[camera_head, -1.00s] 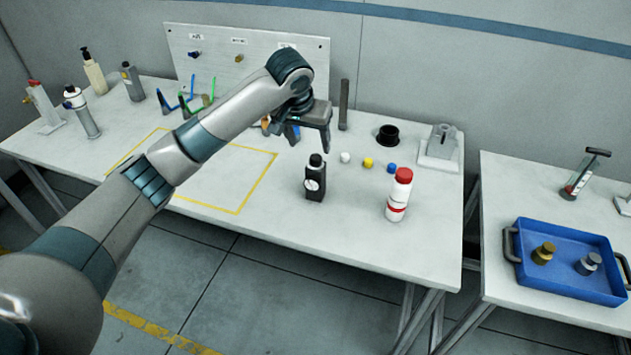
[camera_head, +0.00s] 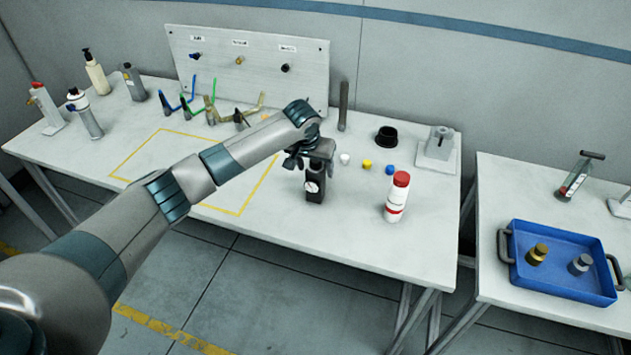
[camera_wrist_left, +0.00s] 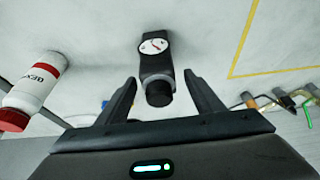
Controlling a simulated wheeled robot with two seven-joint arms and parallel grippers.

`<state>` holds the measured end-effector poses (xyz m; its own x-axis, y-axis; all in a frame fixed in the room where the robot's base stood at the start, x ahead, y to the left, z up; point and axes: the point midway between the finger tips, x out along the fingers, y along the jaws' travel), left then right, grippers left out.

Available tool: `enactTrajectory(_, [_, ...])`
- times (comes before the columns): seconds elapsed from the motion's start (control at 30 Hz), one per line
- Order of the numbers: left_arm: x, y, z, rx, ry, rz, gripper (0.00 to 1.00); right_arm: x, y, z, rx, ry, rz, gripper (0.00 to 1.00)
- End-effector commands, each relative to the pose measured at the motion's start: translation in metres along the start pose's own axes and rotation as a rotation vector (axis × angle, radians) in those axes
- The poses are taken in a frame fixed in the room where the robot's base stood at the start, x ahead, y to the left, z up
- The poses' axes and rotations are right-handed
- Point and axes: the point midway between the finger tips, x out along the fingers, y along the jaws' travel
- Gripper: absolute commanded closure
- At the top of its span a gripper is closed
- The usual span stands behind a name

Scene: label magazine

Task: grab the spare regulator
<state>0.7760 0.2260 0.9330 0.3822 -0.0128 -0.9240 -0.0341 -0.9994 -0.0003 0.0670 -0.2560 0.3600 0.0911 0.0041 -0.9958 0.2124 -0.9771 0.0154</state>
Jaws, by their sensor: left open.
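A black regulator stands upright on the white table, with a round white dial on its front and a dark cap on top. In the head view its lower body (camera_head: 315,192) shows, its top hidden by my gripper. In the left wrist view the regulator (camera_wrist_left: 156,60) shows its dial, with its cap end between my fingers. My left gripper (camera_head: 311,161) is open, its fingers on either side of the regulator's top. In the left wrist view a gap shows beside each finger of the gripper (camera_wrist_left: 160,78). My right gripper is out of view.
A white bottle with a red cap (camera_head: 398,197) stands right of the regulator. White, yellow and blue (camera_head: 390,169) small caps lie behind it. A blue tray (camera_head: 560,288) sits on the right table. A yellow outline (camera_head: 225,210) marks clear table at left.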

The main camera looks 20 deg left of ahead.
Motion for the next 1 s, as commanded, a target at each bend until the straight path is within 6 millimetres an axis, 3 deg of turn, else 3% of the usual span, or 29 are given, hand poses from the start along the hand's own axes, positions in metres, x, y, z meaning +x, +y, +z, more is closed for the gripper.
enactTrajectory(0.43, [0.004, 0.001, 0.001, 0.000, -0.002, 0.000, 0.39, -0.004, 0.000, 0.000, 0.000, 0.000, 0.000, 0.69])
enactTrajectory(0.67, [0.027, 0.001, 0.005, -0.001, -0.003, -0.001, 0.39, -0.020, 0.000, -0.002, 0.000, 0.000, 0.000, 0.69])
enactTrajectory(1.0, [0.053, 0.002, 0.006, 0.000, 0.000, 0.000, 0.39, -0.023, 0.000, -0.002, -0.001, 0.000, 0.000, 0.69])
